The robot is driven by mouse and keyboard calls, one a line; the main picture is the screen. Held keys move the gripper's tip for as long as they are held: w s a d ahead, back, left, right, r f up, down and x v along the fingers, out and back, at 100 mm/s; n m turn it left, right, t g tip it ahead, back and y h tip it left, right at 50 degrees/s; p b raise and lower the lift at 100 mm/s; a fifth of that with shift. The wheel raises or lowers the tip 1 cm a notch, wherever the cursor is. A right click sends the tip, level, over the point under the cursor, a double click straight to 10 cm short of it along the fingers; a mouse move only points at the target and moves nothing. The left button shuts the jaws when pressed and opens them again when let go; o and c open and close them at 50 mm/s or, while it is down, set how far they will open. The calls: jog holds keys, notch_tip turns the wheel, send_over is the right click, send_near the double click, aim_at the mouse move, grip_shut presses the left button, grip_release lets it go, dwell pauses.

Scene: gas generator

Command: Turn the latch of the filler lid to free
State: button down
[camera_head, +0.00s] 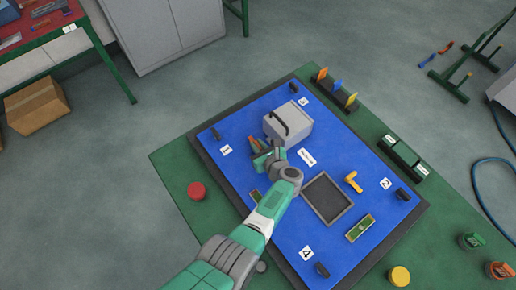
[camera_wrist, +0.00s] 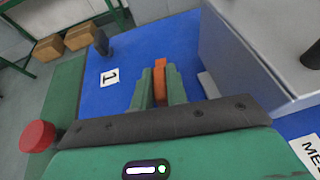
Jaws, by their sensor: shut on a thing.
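My gripper (camera_head: 259,150) is low over the blue board, at the left side of a grey box with a black handle (camera_head: 294,122). In the wrist view its two green fingers (camera_wrist: 160,86) are shut on a narrow orange piece (camera_wrist: 160,66), which stands upright between them. The orange piece also shows in the head view (camera_head: 252,142). The grey box rises close on the right in the wrist view (camera_wrist: 245,70). I cannot tell whether the orange piece is the latch. Its lower end is hidden by the fingers, and no filler lid can be made out clearly.
The blue board (camera_head: 232,175) carries number labels, dark corner blocks, a grey-rimmed tray (camera_head: 348,205), a yellow bent handle (camera_head: 353,182) and a green part (camera_head: 361,228). A red button (camera_head: 196,191) and a yellow button (camera_head: 399,276) sit on the green surround.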

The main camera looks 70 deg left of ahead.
jog(key=shift+f+n+g+b, duration=0.15)
jog(key=shift+n+g+b, duration=0.45)
jog(key=shift+g+b, duration=0.1)
jog(key=c, duration=1.4)
grip_release()
jog(key=shift+r, duration=0.2)
